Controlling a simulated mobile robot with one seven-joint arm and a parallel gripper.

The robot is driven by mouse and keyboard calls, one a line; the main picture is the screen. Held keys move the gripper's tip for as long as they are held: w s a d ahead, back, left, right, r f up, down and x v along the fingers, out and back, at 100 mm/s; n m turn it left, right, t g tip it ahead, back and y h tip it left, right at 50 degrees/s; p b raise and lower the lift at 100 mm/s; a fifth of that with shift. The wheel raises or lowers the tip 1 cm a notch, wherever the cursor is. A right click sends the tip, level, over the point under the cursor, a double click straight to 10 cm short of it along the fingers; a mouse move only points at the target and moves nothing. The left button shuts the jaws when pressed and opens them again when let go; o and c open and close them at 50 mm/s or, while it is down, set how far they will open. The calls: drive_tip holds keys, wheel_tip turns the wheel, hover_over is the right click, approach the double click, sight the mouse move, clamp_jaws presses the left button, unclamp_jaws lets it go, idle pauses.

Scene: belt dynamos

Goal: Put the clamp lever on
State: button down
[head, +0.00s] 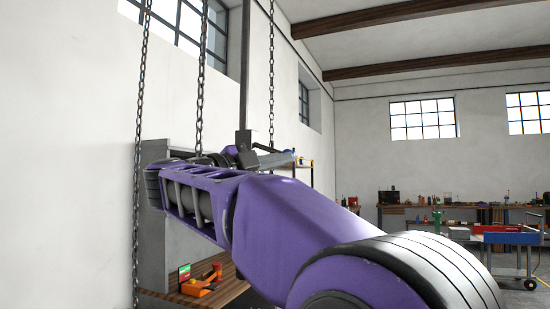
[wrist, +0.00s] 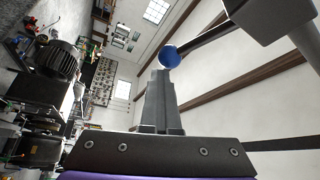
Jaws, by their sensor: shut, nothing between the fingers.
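The clamp lever (wrist: 203,39) is a dark rod with a round blue knob (wrist: 169,57) at its free end. It comes out of a grey block (wrist: 268,18) at the upper right of the wrist view. My gripper (wrist: 160,74) is shut and empty, its grey fingertips right at the knob. I cannot tell whether they touch it. In the head view the block (head: 245,139) hangs at the bottom of a dark vertical post, beyond my purple arm. My gripper shows small there (head: 280,158), and the lever is hard to make out beside it.
Chains (head: 200,90) hang near my arm on the left. A wooden bench (head: 215,290) with an orange tool stands below. A dark motor (wrist: 58,60) shows at the left of the wrist view. A blue-topped cart (head: 510,238) stands at the right.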

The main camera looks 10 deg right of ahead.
wheel_tip(320, 180, up, 10)
drive_tip(key=p, duration=0.3)
idle(0.4)
